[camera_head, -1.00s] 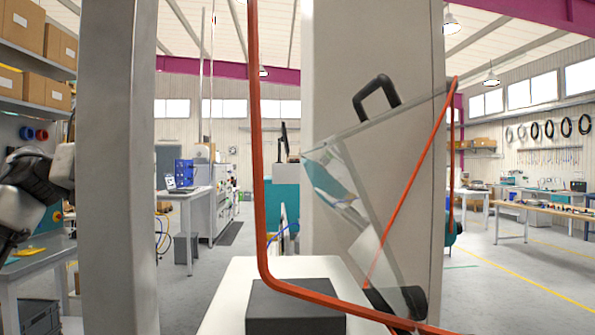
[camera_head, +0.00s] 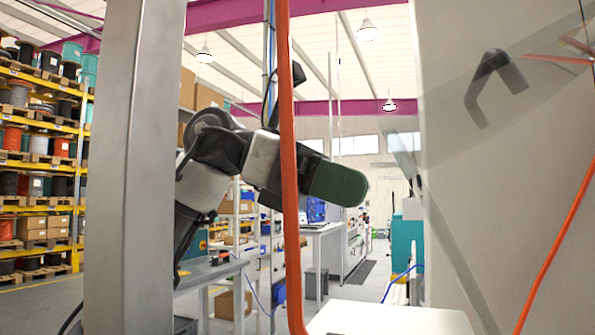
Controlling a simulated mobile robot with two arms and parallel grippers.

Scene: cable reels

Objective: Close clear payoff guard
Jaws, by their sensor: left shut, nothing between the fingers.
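The clear payoff guard (camera_head: 462,128) is a transparent panel at the right, in front of a pale grey cabinet. It stands tilted, and its upper and right parts run out of the picture. Its black bent handle (camera_head: 490,78) shows near the top right. My left gripper (camera_head: 345,186) comes in from the left with dark green fingers pointing right. It is shut and empty, lower than the handle and well to its left, apart from the guard. An orange cable (camera_head: 288,150) crosses in front of it. My right gripper is not in view.
A second orange cable (camera_head: 553,255) slants across the lower right. A grey post (camera_head: 132,170) stands upright at the left. A white surface (camera_head: 390,318) shows at the bottom. Shelves of cable reels (camera_head: 40,150) and workbenches stand behind.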

